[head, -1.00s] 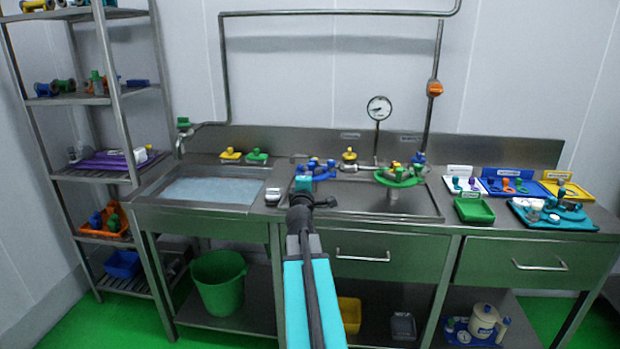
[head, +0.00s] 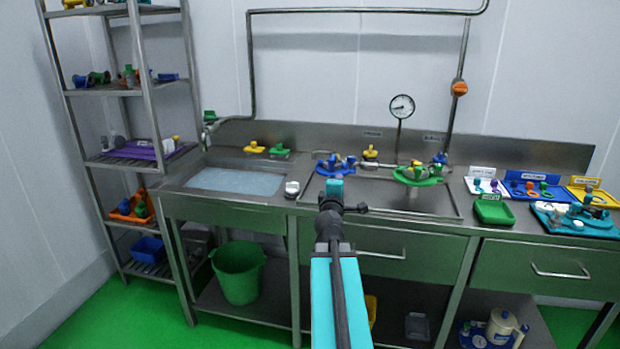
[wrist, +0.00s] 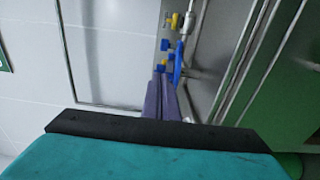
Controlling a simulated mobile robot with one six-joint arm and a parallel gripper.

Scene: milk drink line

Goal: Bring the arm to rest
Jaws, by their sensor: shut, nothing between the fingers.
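My arm reaches forward from the bottom middle of the head view, over the front of the steel counter (head: 270,211). Its dark wrist and teal end stand before the sink area in the middle. The fingers cannot be made out there. In the wrist view my gripper (wrist: 163,76) shows as two purple fingers lying together, shut and empty. Beyond the fingertips are a blue valve handle (wrist: 178,62) and yellow and blue fittings; I cannot tell whether there is a gap between them and the fingers.
A water-filled basin (head: 235,181) is on the left. A blue valve set (head: 336,163) and a green one (head: 418,176) stand at the middle. Trays, including a green tray (head: 494,211), are on the right. A shelf rack (head: 150,95) stands left, a green bucket (head: 239,272) below.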

